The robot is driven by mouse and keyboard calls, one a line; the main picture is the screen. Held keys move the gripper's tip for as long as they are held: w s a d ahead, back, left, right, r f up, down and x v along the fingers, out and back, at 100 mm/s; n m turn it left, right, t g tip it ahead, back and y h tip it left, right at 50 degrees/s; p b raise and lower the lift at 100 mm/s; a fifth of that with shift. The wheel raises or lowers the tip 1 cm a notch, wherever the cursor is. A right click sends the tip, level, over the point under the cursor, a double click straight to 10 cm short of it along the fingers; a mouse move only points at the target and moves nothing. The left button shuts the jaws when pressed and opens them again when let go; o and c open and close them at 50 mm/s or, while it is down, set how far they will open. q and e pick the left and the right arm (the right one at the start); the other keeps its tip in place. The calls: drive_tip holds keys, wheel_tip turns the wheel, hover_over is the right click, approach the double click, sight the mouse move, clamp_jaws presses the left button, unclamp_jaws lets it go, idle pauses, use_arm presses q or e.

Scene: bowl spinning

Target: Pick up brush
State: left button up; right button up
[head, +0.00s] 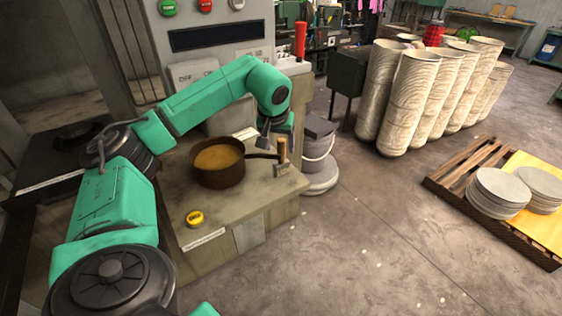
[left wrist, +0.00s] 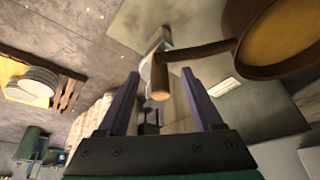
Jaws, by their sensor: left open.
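The brush, with a wooden handle (head: 282,149) and a pale grey head, stands at the right edge of the worktop, beside the end of the pot's handle. In the left wrist view its wooden handle (left wrist: 160,82) points toward my camera and appears between the fingers. My left gripper (head: 273,137) hangs above the worktop edge close to the brush. Its two fingers are spread apart in the left wrist view (left wrist: 160,74). I cannot tell whether they touch the handle. My right gripper is not in view.
A brown pot (head: 219,178) with yellowish contents sits left of the brush, its handle reaching toward it. A yellow round tin (head: 195,218) sits on the worktop (head: 255,200). A control panel (head: 205,65) rises behind. Stacked grey discs (head: 322,178) stand right of the worktop.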

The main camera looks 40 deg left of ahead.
sight(281, 162)
use_arm(q)
drive_tip(key=x, duration=0.2)
drive_tip(key=p+x, duration=0.1)
drive_tip(key=x, duration=0.1)
drive_tip(key=shift+w+a+f, duration=0.15)
drive_tip(key=shift+w+f, duration=0.15)
drive_tip(key=shift+w, duration=0.05)
clamp_jaws()
drive_tip(key=shift+r, duration=0.15)
